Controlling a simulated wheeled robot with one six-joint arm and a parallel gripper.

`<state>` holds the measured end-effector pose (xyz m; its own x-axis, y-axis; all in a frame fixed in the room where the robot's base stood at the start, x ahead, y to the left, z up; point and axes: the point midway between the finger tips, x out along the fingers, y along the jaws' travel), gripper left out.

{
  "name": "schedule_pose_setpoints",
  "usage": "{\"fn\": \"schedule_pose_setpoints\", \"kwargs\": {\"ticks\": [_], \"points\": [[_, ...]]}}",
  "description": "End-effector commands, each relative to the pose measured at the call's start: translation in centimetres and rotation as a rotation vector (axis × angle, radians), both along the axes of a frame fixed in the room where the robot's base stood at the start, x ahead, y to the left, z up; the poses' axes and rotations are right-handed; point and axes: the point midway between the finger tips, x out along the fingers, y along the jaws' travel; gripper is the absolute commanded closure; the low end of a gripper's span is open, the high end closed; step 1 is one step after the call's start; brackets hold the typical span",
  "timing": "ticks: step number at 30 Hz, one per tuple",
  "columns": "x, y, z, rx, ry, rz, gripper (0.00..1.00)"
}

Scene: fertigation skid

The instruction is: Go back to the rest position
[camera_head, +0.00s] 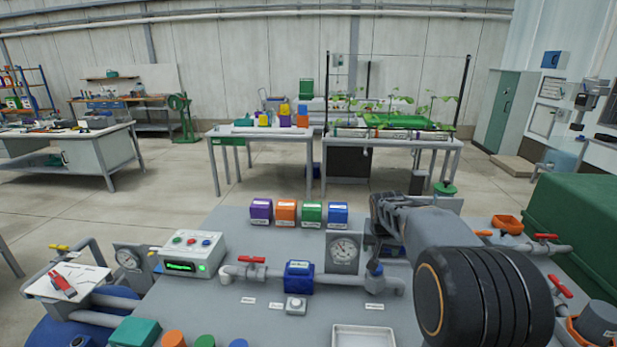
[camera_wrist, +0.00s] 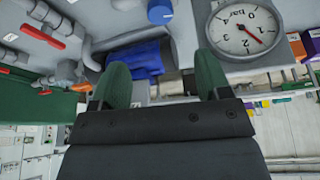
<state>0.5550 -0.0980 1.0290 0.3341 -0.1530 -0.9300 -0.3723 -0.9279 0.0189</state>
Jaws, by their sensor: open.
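My arm reaches in from the lower right of the head view over the grey skid top (camera_head: 290,235). Its far end is near the pressure gauge (camera_head: 344,249) and the pipe run, and the fingers cannot be made out there. In the wrist view my gripper (camera_wrist: 163,72) shows two green fingers wide apart. I see nothing held between them. A blue thing (camera_wrist: 140,58) shows beyond the gap, partly hidden by the left finger. The gauge (camera_wrist: 245,27) stands close to the right finger in the wrist view; I cannot tell if they touch.
A control box (camera_head: 187,254) with a green display stands left of a blue valve body (camera_head: 299,277). Purple, orange, green and blue boxes (camera_head: 285,212) line the back edge. A white tray (camera_head: 362,337) lies at the front. A dark green tank (camera_head: 585,215) stands right. Open floor lies behind.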

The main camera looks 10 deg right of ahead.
Motion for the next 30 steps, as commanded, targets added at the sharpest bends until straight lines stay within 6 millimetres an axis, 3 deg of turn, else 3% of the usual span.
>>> {"fn": "schedule_pose_setpoints", "kwargs": {"ticks": [1,4,12,18,23,30], "points": [[-1.0,0.2,-1.4,0.005,0.044,0.018,0.30],[-4.4,1.3,-2.7,0.017,0.116,0.075,0.30],[-16.6,6.3,-2.2,0.044,0.188,0.263,0.30],[-23.0,8.7,-2.0,0.050,0.159,0.345,0.30],[-25.1,9.6,-1.4,0.045,0.108,0.370,0.30],[-25.3,10.1,0.0,0.032,0.051,0.390,0.30]]}}
